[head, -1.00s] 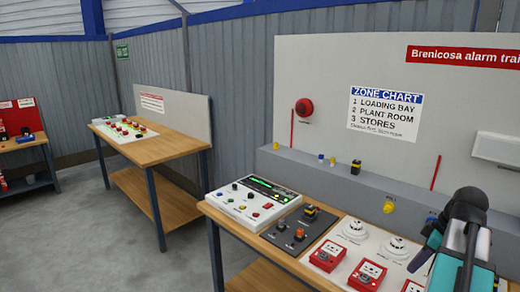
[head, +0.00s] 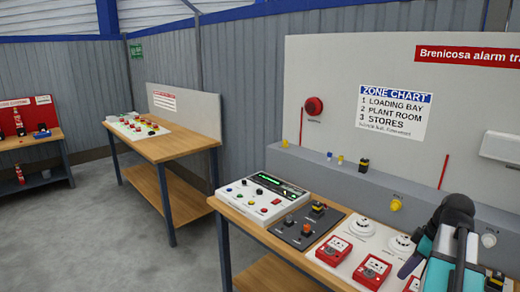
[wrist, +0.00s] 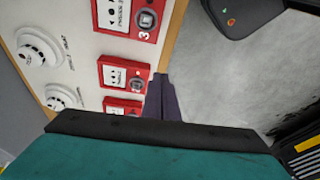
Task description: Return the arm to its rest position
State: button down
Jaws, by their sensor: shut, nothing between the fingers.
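My arm shows at the right edge of the head view, folded over the right end of the alarm bench. My gripper (head: 408,268) points down and left there, beside the red call points. In the wrist view my gripper (wrist: 158,80) has its dark fingers together with nothing between them. It is over the bench's front edge, next to the red call points (wrist: 122,75). The nearest red call point (head: 371,270) in the head view is just left of the fingers and looks apart from them.
The alarm bench holds a control panel (head: 264,198), a dark switch plate (head: 306,225) and white detectors (head: 359,226). A backboard with a zone chart (head: 394,112) stands behind. A second bench (head: 167,148) is farther left. Grey floor (head: 90,235) at left is clear.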

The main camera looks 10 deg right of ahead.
jog(key=w+a+f+n+g+y+b, duration=0.1)
jog(key=w+a+f+n+g, duration=0.1)
jog(key=a+f, duration=0.85)
jog(key=w+a+f+n+g+y+b, duration=0.1)
jog(key=w+a+f+g, duration=0.1)
jog(key=a+f, duration=0.8)
jog(key=s+a+f+g, duration=0.2)
jog(key=s+a+f, duration=0.2)
jog(key=a+f, duration=0.3)
jog(key=s+a+f+g, duration=0.2)
jog(key=s+a+f, duration=0.15)
jog(key=f, duration=0.55)
jog(key=s+a+f+m+h, duration=0.2)
jog(key=s+a+f+m, duration=0.1)
jog(key=s+f+m, duration=0.2)
jog(key=s+a+f+m+h+b, duration=0.1)
jog(key=s+a+f+m+h, duration=0.1)
jog(key=s+f+m, duration=0.3)
jog(key=a+x, duration=0.1)
jog(key=x, duration=0.8)
jog(key=shift+s, duration=0.15)
